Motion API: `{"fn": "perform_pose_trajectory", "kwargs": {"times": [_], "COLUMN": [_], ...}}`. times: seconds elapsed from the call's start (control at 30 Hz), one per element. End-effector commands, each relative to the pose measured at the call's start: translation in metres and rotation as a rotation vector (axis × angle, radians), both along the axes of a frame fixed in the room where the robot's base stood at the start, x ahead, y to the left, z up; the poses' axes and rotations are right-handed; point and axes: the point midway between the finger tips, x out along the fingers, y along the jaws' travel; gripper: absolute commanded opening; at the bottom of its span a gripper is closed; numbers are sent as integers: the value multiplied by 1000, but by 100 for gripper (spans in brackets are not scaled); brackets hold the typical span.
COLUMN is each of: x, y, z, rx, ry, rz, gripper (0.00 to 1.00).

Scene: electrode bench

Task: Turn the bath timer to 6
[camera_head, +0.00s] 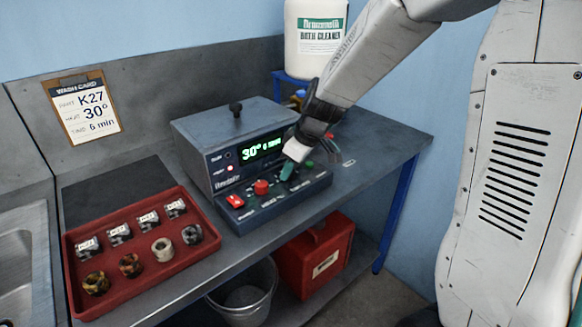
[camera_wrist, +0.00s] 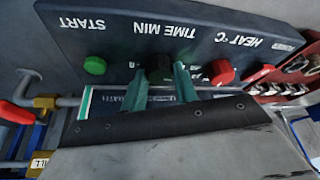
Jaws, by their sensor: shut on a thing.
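The bath (camera_head: 235,150) is a dark grey box with a sloping front panel. Its green display (camera_head: 262,149) reads 30° and what looks like 6 min. My gripper (camera_head: 288,172) is at the panel, with its teal fingers pointing down. In the wrist view my gripper (camera_wrist: 160,82) is shut on the black timer knob (camera_wrist: 159,68), under the TIME MIN label, one finger on each side. The red heat knob (camera_wrist: 221,71) is on one side of it and the green start button (camera_wrist: 95,65) on the other. In the head view my fingers hide the timer knob.
A wash card (camera_head: 82,107) on the wall reads K27, 30°, 6 min. A red tray (camera_head: 135,285) with several labelled pieces and rings stands left of the bath. A white cleaner jug (camera_head: 318,55) stands behind. A red rocker switch (camera_head: 235,201) is on the panel's left.

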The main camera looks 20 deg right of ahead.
Motion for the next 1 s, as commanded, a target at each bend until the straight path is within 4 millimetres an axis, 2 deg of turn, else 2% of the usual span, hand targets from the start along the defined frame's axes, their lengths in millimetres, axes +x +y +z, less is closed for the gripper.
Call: {"fn": "perform_pose_trajectory", "kwargs": {"times": [0.37,1.0], "x": [0,0], "y": [1,5], "z": [1,1], "rx": [-2,-2], "ry": [-4,-6], "rz": [-179,-772], "gripper": [7,7]}}
